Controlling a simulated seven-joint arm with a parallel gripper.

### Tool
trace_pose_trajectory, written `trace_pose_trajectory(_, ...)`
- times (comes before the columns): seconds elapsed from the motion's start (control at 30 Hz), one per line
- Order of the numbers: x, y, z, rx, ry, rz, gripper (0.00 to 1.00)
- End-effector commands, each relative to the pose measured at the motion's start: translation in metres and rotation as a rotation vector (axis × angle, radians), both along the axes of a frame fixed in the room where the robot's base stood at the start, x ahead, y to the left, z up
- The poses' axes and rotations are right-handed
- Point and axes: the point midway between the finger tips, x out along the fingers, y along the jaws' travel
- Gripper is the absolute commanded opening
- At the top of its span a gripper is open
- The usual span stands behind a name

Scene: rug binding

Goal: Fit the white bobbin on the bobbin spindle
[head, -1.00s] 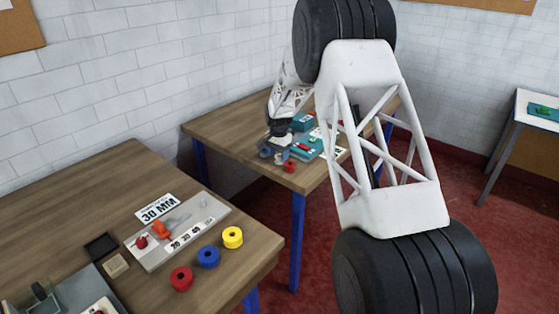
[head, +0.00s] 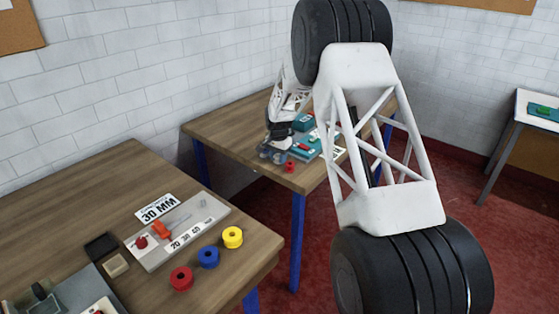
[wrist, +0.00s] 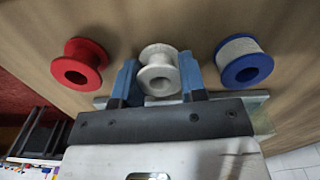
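The white bobbin (wrist: 158,80) stands between the two blue fingers of my gripper (wrist: 158,72) in the wrist view. One finger is close on each side of its flanges; I cannot tell whether they touch it or leave a thin gap. In the head view my gripper (head: 274,153) is low over the far table's near left edge, and the white bobbin cannot be made out there. I cannot make out the bobbin spindle for certain in any view.
A red bobbin (wrist: 83,63) and a blue bobbin with white winding (wrist: 242,60) flank the white one, close outside the fingers. Teal equipment (head: 308,145) stands just right of my gripper. The near table (head: 80,190) holds a grey board (head: 150,262) and red, blue and yellow rings.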

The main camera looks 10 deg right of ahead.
Motion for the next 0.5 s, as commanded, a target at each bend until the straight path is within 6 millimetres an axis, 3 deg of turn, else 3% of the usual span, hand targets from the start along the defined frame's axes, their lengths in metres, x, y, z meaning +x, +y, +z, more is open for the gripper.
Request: trace_pose_trajectory(0.5,0.0001,0.0,0.008,0.0,-0.001,0.0,0.16)
